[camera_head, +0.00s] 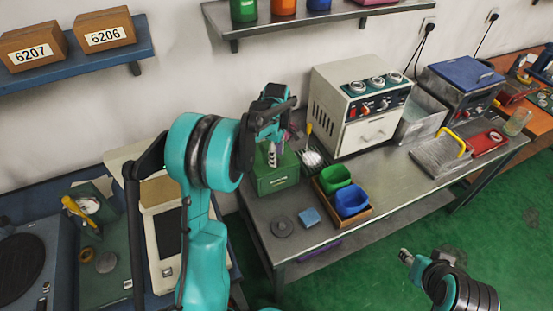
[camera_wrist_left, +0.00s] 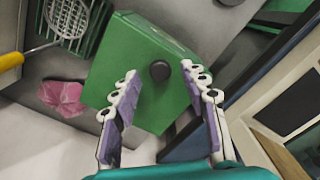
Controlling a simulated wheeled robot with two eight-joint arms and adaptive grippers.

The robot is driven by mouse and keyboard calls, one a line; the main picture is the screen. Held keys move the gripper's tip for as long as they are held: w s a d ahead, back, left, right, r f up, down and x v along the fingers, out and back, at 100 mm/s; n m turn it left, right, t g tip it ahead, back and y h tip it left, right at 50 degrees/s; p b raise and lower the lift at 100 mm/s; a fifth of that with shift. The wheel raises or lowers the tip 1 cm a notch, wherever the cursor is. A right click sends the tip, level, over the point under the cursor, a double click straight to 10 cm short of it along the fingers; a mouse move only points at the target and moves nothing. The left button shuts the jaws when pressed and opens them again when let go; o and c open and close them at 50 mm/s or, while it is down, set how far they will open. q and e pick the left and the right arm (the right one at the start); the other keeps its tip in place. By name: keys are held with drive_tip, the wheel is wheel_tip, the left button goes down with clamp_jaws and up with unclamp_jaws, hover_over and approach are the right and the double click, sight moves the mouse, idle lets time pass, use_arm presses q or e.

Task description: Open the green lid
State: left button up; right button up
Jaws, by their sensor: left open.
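The green box (camera_head: 277,178) with its green lid stands on the metal table in the head view. In the left wrist view, the green lid (camera_wrist_left: 140,50) is on the box, with a round black knob (camera_wrist_left: 160,71). My left gripper (camera_head: 272,158) is over the box; in the left wrist view its two fingers (camera_wrist_left: 162,82) are apart, with the knob showing between their tips. I cannot tell whether they touch the lid. My right gripper (camera_head: 405,257) is at the lower right, away from the table; its fingers are too small to read.
Green (camera_head: 335,178) and blue (camera_head: 352,200) bins stand in a tray right of the box. A cream machine (camera_head: 360,105) stands behind them. A grey disc (camera_head: 282,227) and blue block (camera_head: 310,217) lie in front. A pink cloth (camera_wrist_left: 62,97) lies beside the box.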

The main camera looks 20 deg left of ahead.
use_arm(q)
drive_tip(key=shift+f, duration=0.7)
clamp_jaws()
drive_tip(key=shift+r, duration=0.15)
